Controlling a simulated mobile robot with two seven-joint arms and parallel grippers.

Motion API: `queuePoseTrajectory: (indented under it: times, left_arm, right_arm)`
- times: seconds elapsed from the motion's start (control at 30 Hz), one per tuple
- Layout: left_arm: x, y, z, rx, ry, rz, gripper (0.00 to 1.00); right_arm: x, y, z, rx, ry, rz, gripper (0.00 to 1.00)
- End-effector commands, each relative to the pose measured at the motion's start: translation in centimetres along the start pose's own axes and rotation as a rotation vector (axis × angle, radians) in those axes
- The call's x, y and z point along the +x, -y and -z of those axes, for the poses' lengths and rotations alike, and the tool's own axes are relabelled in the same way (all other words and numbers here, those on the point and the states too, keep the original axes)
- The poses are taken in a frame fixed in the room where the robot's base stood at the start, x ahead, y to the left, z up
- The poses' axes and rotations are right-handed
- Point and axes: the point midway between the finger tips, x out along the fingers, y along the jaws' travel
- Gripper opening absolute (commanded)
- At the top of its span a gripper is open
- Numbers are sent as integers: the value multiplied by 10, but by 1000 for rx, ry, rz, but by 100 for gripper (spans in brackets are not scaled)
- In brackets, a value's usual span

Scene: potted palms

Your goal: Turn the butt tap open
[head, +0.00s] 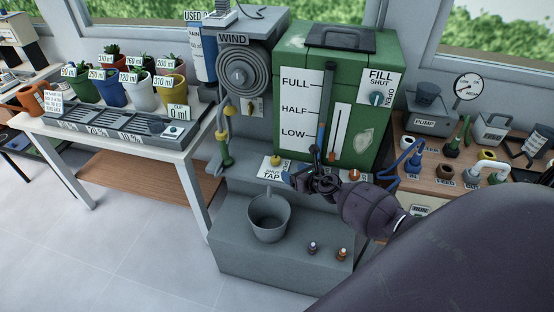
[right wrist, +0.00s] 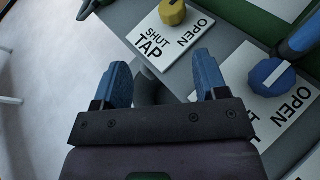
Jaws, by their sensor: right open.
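The tap's yellow knob (head: 275,160) sits on a white plate (head: 267,173) marked SHUT, TAP and OPEN, on the grey ledge below the green butt. In the right wrist view the yellow knob (right wrist: 172,12) is at the top edge, partly cut off, so I cannot tell its setting. My right gripper (head: 296,180) is just right of the plate; its blue fingers are apart (right wrist: 163,72). The knob is beyond the fingertips, not between them. A dark grey rounded part (right wrist: 150,90) shows between the fingers. My left gripper is not in view.
A blue knob (right wrist: 272,75) on another OPEN plate is close to the right finger. An orange knob (head: 354,175) is farther right. A grey bucket (head: 268,217) stands on the lower step. The green butt (head: 348,110) rises behind; a hose reel (head: 240,75) hangs left.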

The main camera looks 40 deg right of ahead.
Motion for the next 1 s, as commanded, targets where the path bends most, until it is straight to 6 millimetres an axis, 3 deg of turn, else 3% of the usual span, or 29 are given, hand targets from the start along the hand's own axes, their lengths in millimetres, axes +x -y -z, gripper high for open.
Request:
queuePoseTrajectory:
  times: [0.2,0.37,0.8,1.0]
  left_arm:
    - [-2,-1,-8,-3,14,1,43]
    - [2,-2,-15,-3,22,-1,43]
    - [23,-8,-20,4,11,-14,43]
    - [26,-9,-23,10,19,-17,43]
  right_arm:
    - [14,17,-13,-189,-26,4,66]
    - [30,18,-10,-195,-28,4,66]
    - [97,18,-5,-190,-32,4,66]
    - [114,18,-7,-189,-29,5,66]
